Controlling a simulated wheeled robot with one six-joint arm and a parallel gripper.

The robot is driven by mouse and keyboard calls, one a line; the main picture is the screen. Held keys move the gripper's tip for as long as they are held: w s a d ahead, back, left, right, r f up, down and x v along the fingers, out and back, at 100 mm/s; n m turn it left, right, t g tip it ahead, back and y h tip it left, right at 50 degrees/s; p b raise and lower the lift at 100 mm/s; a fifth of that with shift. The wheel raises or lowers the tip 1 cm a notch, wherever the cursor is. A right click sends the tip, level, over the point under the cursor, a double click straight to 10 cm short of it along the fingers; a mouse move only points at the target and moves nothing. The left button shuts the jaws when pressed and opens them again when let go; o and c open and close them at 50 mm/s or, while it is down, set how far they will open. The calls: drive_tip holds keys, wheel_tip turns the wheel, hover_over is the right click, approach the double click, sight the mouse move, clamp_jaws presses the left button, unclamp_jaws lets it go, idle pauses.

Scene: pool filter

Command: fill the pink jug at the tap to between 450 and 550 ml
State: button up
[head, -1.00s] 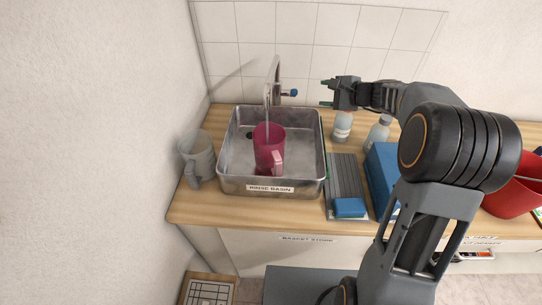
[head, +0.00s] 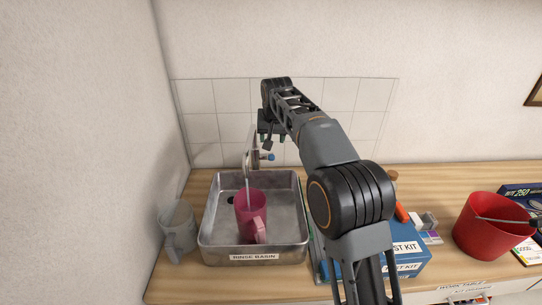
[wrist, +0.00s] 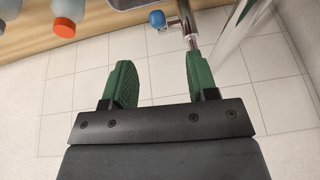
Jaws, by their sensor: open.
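The pink jug (head: 243,216) stands upright in the metal rinse basin (head: 206,232), under the tap (head: 247,160), with its handle toward the front right. A thin pale stream runs from the spout into the jug. The water level inside cannot be read. The tap's blue knob (head: 270,156) is at the right of the tap; in the wrist view the knob (wrist: 157,18) lies just beyond my fingertips. My gripper (head: 271,138) is open and empty, above the knob near the tiled wall. Its green fingers (wrist: 160,62) are apart, with nothing between them.
A clear grey jug (head: 178,232) stands left of the basin by the wall. A blue test kit box (head: 405,262) and a red bucket (head: 490,228) stand right. A bottle with an orange cap (wrist: 64,29) shows in the wrist view. My arm hides part of the counter.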

sight(271, 156)
drive_tip(key=shift+h, duration=0.3)
drive_tip(key=x, duration=0.4)
drive_tip(key=p+x, duration=0.1)
drive_tip(key=x, duration=0.3)
drive_tip(key=w+p+x, duration=0.1)
drive_tip(key=x, duration=0.4)
drive_tip(key=shift+r, duration=0.1)
drive_tip(key=shift+s, duration=0.1)
clamp_jaws()
